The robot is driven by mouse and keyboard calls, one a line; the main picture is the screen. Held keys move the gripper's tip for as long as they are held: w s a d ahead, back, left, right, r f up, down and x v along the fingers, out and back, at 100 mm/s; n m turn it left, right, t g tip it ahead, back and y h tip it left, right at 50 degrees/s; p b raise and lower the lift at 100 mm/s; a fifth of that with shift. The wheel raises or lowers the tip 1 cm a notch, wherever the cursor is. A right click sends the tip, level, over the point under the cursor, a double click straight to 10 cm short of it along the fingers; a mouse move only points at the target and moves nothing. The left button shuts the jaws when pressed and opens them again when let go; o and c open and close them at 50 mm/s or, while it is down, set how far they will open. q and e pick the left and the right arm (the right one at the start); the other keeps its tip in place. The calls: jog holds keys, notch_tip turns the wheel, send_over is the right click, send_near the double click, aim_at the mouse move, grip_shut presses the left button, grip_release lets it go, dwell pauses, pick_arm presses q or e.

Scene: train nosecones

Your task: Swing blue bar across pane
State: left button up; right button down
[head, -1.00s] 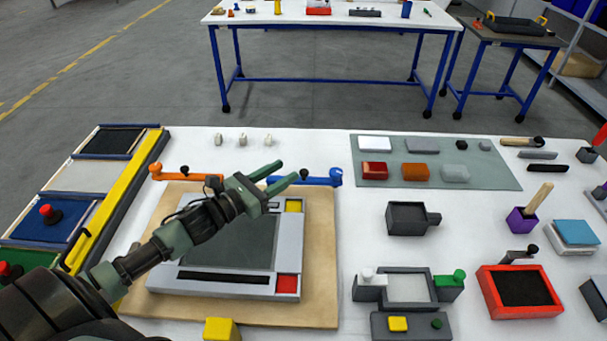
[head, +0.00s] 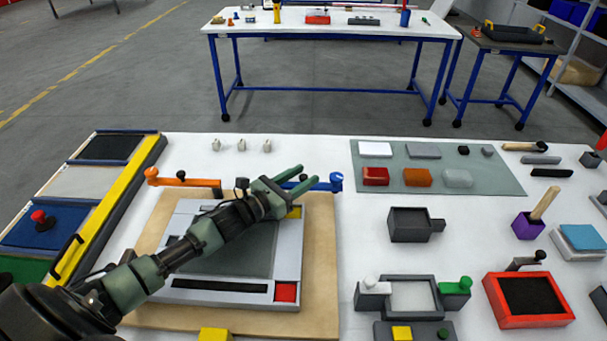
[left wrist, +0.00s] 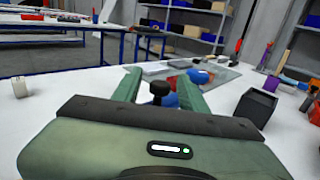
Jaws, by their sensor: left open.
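The blue bar (head: 326,184) lies at the back right of the grey framed panel, its round end at the right. The pane (head: 245,250) is the dark grey area inside that light frame (head: 289,258). My left gripper (head: 311,175) is open over the blue bar, fingers pointing right. In the left wrist view, the bar's black knob (left wrist: 158,90) stands between the open fingers (left wrist: 160,86), with a gap visible on either side. The bar's blue round end (left wrist: 197,75) shows beyond. The gripper hides part of the bar. My right gripper is out of view.
An orange bar (head: 182,182) lies at the panel's back left. Three small pale pieces (head: 241,145) stand behind. A grey mat (head: 485,177) with several blocks is at the right. A dark box (head: 408,224) stands right of the panel, with clear white table between.

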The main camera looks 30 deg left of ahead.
pick_arm(q)
jog(key=shift+w+d, duration=0.15)
jog(key=shift+w, duration=0.1)
grip_shut()
dwell(1.4)
